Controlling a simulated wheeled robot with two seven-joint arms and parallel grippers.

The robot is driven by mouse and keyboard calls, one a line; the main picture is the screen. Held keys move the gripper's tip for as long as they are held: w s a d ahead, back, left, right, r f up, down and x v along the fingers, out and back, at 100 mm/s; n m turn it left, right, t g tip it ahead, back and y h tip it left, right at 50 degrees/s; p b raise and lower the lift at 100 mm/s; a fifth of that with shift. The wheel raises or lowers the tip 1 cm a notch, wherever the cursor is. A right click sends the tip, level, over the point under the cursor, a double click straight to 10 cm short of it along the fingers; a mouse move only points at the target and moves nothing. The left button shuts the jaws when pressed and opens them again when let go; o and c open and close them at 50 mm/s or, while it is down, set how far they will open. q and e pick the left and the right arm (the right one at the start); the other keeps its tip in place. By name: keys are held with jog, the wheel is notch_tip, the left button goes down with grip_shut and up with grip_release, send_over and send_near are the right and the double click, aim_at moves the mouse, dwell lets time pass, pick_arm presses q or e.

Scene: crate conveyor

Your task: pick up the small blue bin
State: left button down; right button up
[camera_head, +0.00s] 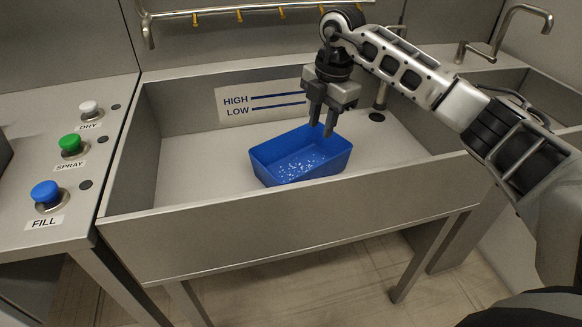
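The small blue bin (283,178) sits upright on the floor of the metal sink basin. Its inside shows small light specks, which look like droplets or glints. My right gripper (322,129) points down over the bin's right back part, with its two fingers apart and nothing between them. The fingertips overlap the bin's back rim in the picture; I cannot tell whether they touch it. My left gripper is not in the head view.
The metal sink (290,235) has a raised front wall. A HIGH/LOW level label (232,106) is on its back wall. White DRY (88,107), green SPRAY (70,142) and blue FILL (45,192) buttons stand at left. Faucets are behind. The basin's left side is clear.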

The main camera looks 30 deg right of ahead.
jog(key=w+d+f, duration=0.1)
jog(key=d, duration=0.1)
send_over(320, 169)
jog(key=shift+m+h, duration=0.3)
notch_tip(320, 169, down, 8)
jog(key=shift+w+f, duration=0.1)
jog(key=shift+f, duration=0.1)
jog(key=shift+d+f+b, duration=0.1)
jog(key=shift+f+b, duration=0.25)
jog(key=shift+f, duration=2.85)
jog(key=shift+w, duration=0.1)
grip_shut()
